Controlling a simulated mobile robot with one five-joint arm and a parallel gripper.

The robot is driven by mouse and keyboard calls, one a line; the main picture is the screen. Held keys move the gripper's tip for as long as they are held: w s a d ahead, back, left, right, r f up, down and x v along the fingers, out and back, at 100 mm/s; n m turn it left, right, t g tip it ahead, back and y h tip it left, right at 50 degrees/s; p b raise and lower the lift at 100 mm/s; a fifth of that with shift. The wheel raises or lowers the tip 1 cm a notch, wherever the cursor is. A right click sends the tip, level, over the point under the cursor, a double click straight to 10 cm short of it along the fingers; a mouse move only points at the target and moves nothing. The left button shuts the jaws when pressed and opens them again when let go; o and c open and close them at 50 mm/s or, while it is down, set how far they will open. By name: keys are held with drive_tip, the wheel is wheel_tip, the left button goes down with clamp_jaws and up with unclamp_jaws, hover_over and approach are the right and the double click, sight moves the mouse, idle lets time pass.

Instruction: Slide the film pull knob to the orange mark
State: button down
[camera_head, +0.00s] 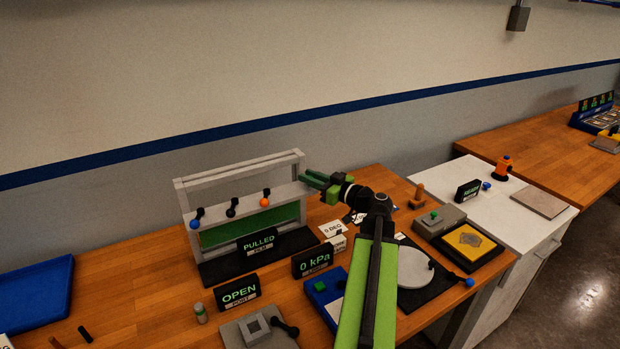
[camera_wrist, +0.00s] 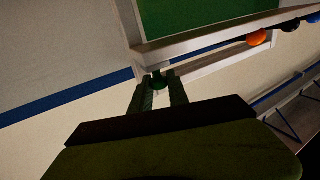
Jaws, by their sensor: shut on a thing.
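My gripper (camera_head: 314,181) is at the right end of the upright grey film frame (camera_head: 181,210) in the head view. In the wrist view its fingers (camera_wrist: 158,92) are shut on a small dark green knob (camera_wrist: 158,78) by the frame's corner; the fingers partly hide it. The orange mark (camera_head: 264,202) is a ball on the frame's front rail, left of my gripper. It also shows in the wrist view (camera_wrist: 257,37), apart from the held knob.
A "PULLED" film sign (camera_head: 258,243) stands before the frame. "0 kPa" (camera_head: 317,262) and "OPEN" (camera_head: 238,292) signs stand nearer on the wooden bench. A blue tray (camera_head: 32,293) lies far left. A grey box (camera_head: 439,219) and a yellow panel (camera_head: 468,243) lie right of my arm.

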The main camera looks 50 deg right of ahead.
idle(0.4)
drive_tip(key=shift+w+a, duration=0.1)
drive_tip(key=shift+a, duration=0.3)
drive_tip(key=c, duration=1.3)
unclamp_jaws()
